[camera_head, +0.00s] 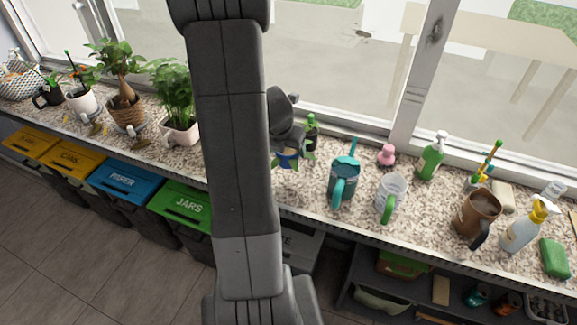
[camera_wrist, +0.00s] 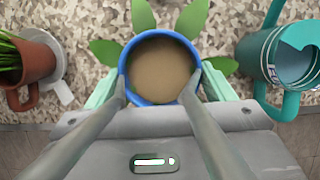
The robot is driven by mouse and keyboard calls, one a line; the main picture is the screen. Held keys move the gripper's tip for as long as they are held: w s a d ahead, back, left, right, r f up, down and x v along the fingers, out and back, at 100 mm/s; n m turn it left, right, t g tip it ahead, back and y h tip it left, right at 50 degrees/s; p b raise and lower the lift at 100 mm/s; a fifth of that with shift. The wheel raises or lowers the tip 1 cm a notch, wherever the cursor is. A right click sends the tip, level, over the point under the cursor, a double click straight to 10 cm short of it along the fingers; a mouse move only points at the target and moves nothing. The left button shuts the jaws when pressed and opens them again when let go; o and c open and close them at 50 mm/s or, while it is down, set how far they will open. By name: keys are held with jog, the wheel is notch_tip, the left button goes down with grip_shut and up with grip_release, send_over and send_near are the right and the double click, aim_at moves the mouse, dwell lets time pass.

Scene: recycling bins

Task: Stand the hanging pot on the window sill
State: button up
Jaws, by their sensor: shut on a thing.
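My gripper (camera_wrist: 160,85) is shut on a small round blue pot (camera_wrist: 161,101), which I take to be the hanging pot. Its fingers lie on either side of the blue rim. Brown soil fills the pot, and green leaf shapes spread out around it. In the head view the blue pot (camera_head: 288,159) shows just below my gripper (camera_head: 287,147), over the speckled window sill (camera_head: 309,195). It looks roughly upright. I cannot tell whether its base touches the sill. My arm hides part of the sill to its left.
A terracotta pot (camera_wrist: 34,72) is to the left in the wrist view. Bins, including JARS (camera_head: 184,206), stand below the sill.

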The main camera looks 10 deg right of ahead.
aim_at(287, 162)
jog(key=shift+f+b, duration=1.45)
jog(key=shift+f, duration=1.5)
jog(key=shift+f, duration=0.25)
jog(key=o, duration=1.2)
jog(key=shift+r, duration=0.1)
jog(key=shift+r, duration=0.3)
jog(key=p+v, duration=0.4)
jog(key=v, duration=0.7)
jog(key=shift+s+a+r, duration=0.2)
jog(key=shift+r, duration=0.1)
